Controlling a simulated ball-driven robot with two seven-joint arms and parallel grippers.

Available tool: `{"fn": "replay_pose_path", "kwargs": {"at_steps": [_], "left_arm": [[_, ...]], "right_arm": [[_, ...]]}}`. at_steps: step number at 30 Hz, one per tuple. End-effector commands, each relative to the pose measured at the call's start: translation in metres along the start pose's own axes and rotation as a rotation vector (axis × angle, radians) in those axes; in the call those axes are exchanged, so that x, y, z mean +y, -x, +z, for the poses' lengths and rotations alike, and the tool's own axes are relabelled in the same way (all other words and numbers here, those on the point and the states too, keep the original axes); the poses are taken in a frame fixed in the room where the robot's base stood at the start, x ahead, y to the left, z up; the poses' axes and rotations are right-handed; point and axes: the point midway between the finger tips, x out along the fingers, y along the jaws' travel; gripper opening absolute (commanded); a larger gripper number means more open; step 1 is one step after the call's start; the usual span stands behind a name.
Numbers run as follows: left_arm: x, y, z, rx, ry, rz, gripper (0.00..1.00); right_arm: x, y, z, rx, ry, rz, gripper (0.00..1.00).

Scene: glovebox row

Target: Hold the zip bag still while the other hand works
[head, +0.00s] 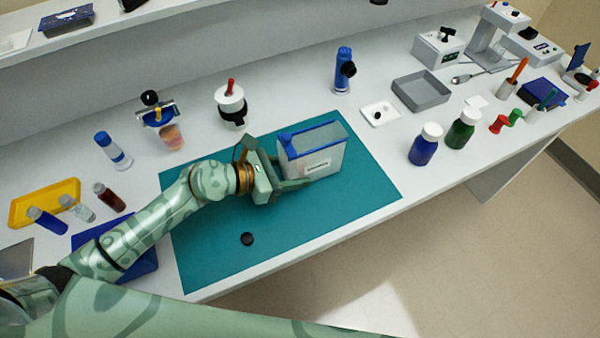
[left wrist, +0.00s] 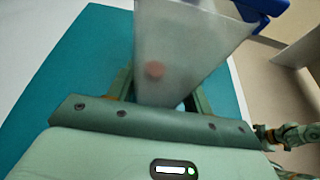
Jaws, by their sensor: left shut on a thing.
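The far finger is mostly hidden by the bag. In the left wrist view the bag (left wrist: 188,40) rises between the two fingers (left wrist: 160,95), and a blurred reddish round thing shows through its wall. My right gripper does not show in the head view.
A black cap (head: 247,239) lies on the mat's front part. Blue (head: 424,148) and green (head: 461,130) bottles and a grey tray (head: 420,92) stand to the right. Vials and a yellow tray (head: 45,203) are at left. The mat right of the bag is clear.

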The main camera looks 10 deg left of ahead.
Motion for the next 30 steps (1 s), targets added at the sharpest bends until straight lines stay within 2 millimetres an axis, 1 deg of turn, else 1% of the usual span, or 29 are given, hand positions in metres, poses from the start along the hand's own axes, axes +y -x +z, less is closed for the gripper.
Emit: {"fn": "replay_pose_path", "kwargs": {"at_steps": [1, 19, 30], "left_arm": [[0.006, 0.001, -0.005, 0.007, 0.0, 0.006, 0.28], [0.026, 0.005, -0.013, -0.004, 0.01, 0.008, 0.28], [0.038, 0.006, -0.021, 0.006, -0.015, 0.018, 0.28]], "right_arm": [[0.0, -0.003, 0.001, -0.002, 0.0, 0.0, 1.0], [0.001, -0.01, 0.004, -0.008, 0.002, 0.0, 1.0], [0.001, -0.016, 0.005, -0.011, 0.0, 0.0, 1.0]]}}
